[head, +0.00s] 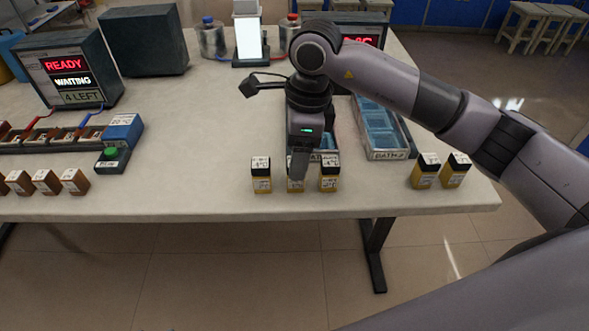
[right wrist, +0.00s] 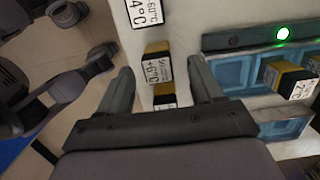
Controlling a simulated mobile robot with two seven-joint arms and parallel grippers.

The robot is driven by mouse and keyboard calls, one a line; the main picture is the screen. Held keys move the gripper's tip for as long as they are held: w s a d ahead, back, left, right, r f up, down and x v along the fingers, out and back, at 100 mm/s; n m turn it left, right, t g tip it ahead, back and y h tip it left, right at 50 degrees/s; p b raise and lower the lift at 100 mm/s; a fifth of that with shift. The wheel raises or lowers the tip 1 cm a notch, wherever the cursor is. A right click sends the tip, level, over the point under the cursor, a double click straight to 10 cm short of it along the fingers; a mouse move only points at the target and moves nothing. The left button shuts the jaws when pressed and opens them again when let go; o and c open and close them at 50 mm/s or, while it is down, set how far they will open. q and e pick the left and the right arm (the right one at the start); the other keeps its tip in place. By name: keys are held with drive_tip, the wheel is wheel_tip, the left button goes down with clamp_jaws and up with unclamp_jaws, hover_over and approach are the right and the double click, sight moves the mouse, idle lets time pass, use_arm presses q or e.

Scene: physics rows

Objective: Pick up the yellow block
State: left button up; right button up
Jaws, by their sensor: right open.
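Several yellow blocks with black parts and white labels stand along the front of the table, so I cannot tell which one is meant. Three stand in a row in the head view: a left block (head: 262,184), a middle block (head: 294,188) and a right block (head: 329,184). My right gripper (head: 298,166) points down at the middle block and partly hides it. In the right wrist view my right gripper (right wrist: 161,65) is open, with a yellow block (right wrist: 158,66) between its fingers in the picture and another (right wrist: 164,98) nearer the palm. Contact cannot be seen. My left gripper is out of view.
Two more yellow blocks (head: 425,178) stand at the right front. A tray (head: 388,155) with blue cells is behind the row. Brown blocks (head: 46,182), a blue box (head: 122,131) and a READY display (head: 62,70) are at left. The table's front edge is close.

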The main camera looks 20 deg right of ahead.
drive_tip(key=f, duration=0.4)
drive_tip(key=shift+a+f, duration=0.15)
drive_tip(key=shift+a, duration=0.15)
drive_tip(key=c, duration=1.1)
